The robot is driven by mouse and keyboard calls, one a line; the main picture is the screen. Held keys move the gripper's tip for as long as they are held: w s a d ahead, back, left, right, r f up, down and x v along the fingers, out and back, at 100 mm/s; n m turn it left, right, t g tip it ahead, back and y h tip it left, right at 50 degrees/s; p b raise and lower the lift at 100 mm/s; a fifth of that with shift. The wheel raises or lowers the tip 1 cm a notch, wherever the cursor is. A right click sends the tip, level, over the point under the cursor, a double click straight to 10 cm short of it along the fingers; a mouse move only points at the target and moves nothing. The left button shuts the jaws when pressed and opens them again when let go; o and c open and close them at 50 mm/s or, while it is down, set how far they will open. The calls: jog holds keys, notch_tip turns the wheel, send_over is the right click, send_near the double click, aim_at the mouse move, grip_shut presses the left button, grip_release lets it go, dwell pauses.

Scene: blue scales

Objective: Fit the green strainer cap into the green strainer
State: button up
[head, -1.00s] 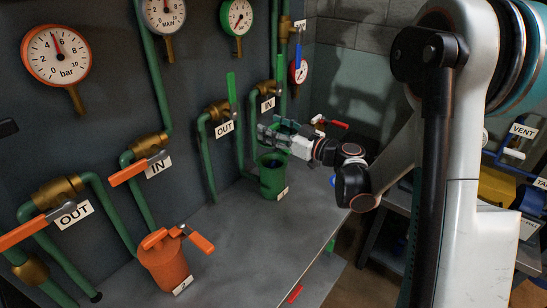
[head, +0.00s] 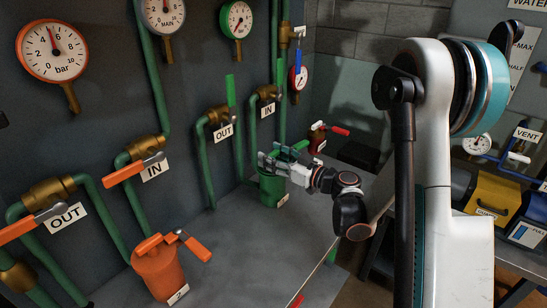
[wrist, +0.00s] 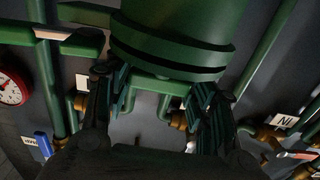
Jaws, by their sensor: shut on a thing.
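The green strainer (head: 271,190) stands upright on the grey bench at the wall; its large green cylinder fills the top of the wrist view (wrist: 180,18). My gripper (head: 272,161) is directly over its mouth. In the wrist view my gripper (wrist: 158,90) has a finger at each end of a green crossbar, the handle of the green strainer cap (wrist: 158,84), and is shut on it. Green rims lie close together beside the handle. The cap is at the strainer's mouth, but I cannot tell whether it is seated. My gripper hides most of it in the head view.
An orange strainer (head: 160,272) with its cap on stands at the front left. Green pipes with valves and gauges line the wall behind. A small red-handled fitting (head: 318,134) is behind my gripper. The bench between the strainers is clear.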

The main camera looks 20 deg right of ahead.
jog(key=shift+f, duration=0.25)
jog(key=o, duration=1.4)
jog(key=shift+o, duration=0.2)
jog(key=shift+r, duration=0.15)
jog(key=shift+s+d+r, duration=0.15)
jog(key=p+v, duration=0.1)
jog(key=v, duration=1)
jog(key=shift+s, duration=0.25)
jog(key=shift+d, duration=0.1)
